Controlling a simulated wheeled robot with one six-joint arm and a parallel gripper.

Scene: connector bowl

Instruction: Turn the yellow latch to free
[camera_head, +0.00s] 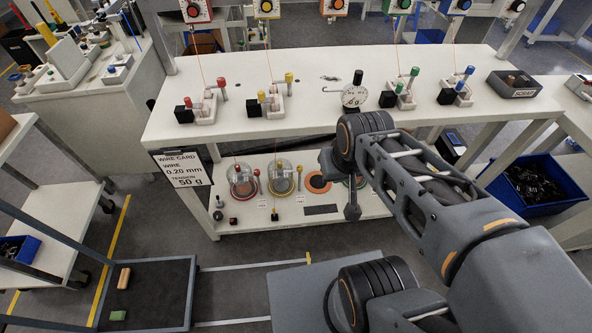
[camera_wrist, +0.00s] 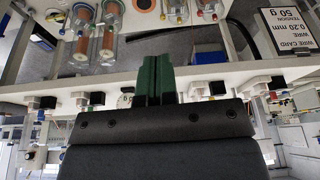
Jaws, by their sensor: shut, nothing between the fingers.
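On the bench in the head view, the second station from the left has a yellow-topped lever (camera_head: 289,78) standing at a white block and a yellow knob (camera_head: 262,96) beside it. On the lower shelf, a domed spool (camera_head: 281,180) has another small yellow knob (camera_head: 299,169) at its side. I cannot tell which yellow part is the latch, or its setting. My gripper (camera_head: 352,212) hangs at the bench's front, right of the domed spools and apart from these yellow parts. In the wrist view its dark green fingers (camera_wrist: 157,80) are together and empty.
The white bench top (camera_head: 330,115) also carries red, green and blue stations, a round dial (camera_head: 354,97) and a grey tray (camera_head: 514,84). A wire card (camera_head: 182,168) hangs at the left front. A blue bin (camera_head: 540,185) stands right. Floor left of the bench is partly clear.

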